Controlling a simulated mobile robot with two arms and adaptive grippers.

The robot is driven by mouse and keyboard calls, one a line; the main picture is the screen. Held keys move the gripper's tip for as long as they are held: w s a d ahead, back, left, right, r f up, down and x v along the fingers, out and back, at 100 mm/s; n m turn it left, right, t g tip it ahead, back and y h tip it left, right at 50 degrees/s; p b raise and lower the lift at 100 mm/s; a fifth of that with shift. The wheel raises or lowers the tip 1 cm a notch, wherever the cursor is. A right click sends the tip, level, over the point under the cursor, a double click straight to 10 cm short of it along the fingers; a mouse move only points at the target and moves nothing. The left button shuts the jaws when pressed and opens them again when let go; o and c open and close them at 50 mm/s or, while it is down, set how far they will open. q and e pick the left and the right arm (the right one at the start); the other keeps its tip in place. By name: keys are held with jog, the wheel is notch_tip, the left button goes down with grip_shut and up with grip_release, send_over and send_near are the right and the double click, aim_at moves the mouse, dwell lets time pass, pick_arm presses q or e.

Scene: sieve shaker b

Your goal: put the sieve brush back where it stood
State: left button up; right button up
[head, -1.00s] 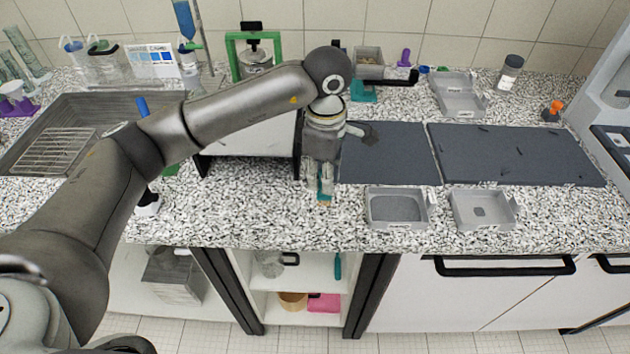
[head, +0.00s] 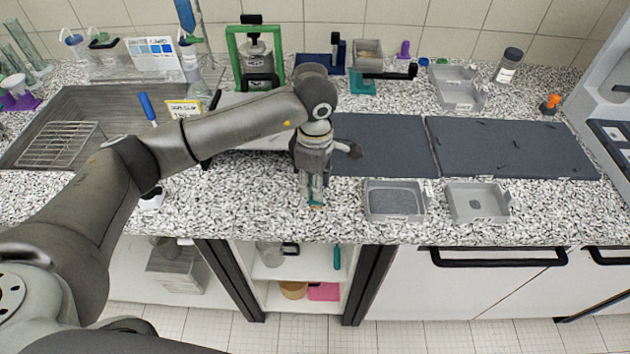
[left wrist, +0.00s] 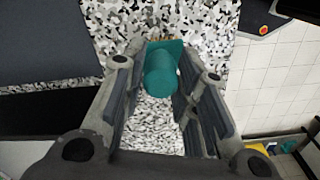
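My left gripper (head: 314,198) points down over the speckled counter, in front of the dark mats. It is shut on the teal sieve brush (left wrist: 163,72), whose round handle sits between the fingers in the left wrist view. The brush's flat teal head and a little of its brown bristle edge face the counter. In the head view only the brush's lower end (head: 316,204) shows below the fingers. I cannot tell whether the bristles touch the counter. My right gripper is not in view.
Two grey sieve trays (head: 367,212) (head: 452,213) stand right of the gripper. Dark mats (head: 510,146) lie behind. A teal block (head: 361,84), a grey double tray (head: 457,97) and a green-framed device (head: 232,62) stand at the back. Bare counter (head: 250,205) lies left of the gripper.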

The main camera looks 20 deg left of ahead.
pick_arm(q)
jog(key=shift+o, duration=1.1)
jog(key=shift+r, duration=0.1)
jog(key=shift+r, duration=0.2)
notch_tip(320, 180, up, 10)
jog(key=b, duration=0.3)
jog(key=shift+r, duration=0.9)
